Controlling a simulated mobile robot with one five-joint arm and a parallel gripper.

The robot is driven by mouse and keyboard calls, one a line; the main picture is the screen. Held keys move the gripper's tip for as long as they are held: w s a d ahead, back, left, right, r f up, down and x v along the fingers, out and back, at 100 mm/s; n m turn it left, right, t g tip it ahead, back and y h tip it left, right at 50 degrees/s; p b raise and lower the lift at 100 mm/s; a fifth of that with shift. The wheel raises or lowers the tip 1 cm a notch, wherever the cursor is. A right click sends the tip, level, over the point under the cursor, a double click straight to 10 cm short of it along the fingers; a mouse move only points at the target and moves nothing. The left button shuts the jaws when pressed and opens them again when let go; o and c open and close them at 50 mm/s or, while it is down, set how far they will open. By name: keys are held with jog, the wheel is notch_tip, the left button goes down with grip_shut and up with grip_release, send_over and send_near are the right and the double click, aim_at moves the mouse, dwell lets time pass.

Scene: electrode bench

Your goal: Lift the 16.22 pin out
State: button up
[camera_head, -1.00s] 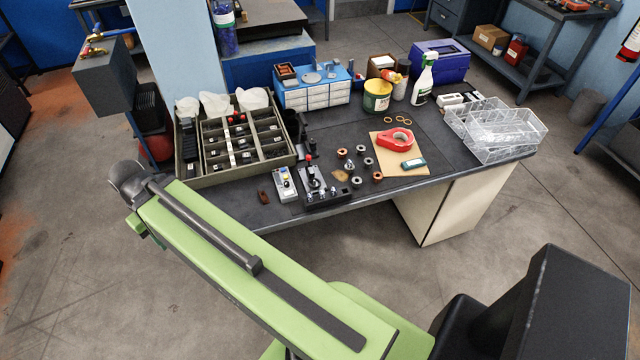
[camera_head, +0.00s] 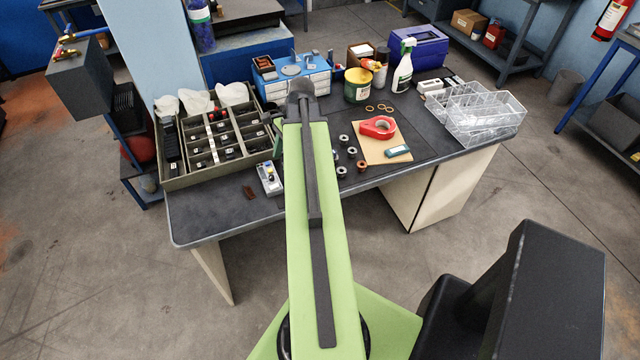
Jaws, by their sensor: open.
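The 16.22 pin cannot be picked out; no marking is readable at this size. My green arm reaches straight over the bench (camera_head: 215,210), and its dark far joint ends near the blue drawer unit. My gripper is not visible, hidden behind or below the arm. The arm covers the spot where a small black holder with upright pins stood. A grey-green compartment tray (camera_head: 180,183) with small labelled dark pieces lies left of the arm. Small metal and copper rings (camera_head: 343,139) lie just right of the arm.
A small grey box with buttons (camera_head: 269,178) and a brown piece (camera_head: 249,192) lie left of the arm. To the right are a red tape dispenser (camera_head: 378,127), a yellow tub (camera_head: 357,88), a spray bottle (camera_head: 403,68) and clear bins (camera_head: 480,115). The front-left bench top is clear.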

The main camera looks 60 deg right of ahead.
jog(key=s+d+r+m+t, duration=0.1)
jog(key=s+d+m+t, duration=0.1)
jog(key=s+d+m, duration=0.95)
jog(key=f+n+b, duration=0.1)
jog(key=f+b, duration=0.3)
jog(key=a+f+n+b, duration=0.1)
jog(key=f+b, duration=0.2)
jog(key=w+f+n+b, duration=0.1)
jog(key=f+b, duration=0.3)
jog(key=shift+a+f+b, duration=0.3)
jog(key=shift+a+f, duration=0.05)
jog(key=shift+a, duration=0.05)
jog(key=shift+w+r, duration=0.1)
jog(key=b+x, duration=0.4)
jog(key=x, duration=0.1)
jog(key=shift+d+b, duration=0.15)
jog(key=shift+b, duration=0.2)
jog(key=shift+w, duration=0.1)
grip_shut()
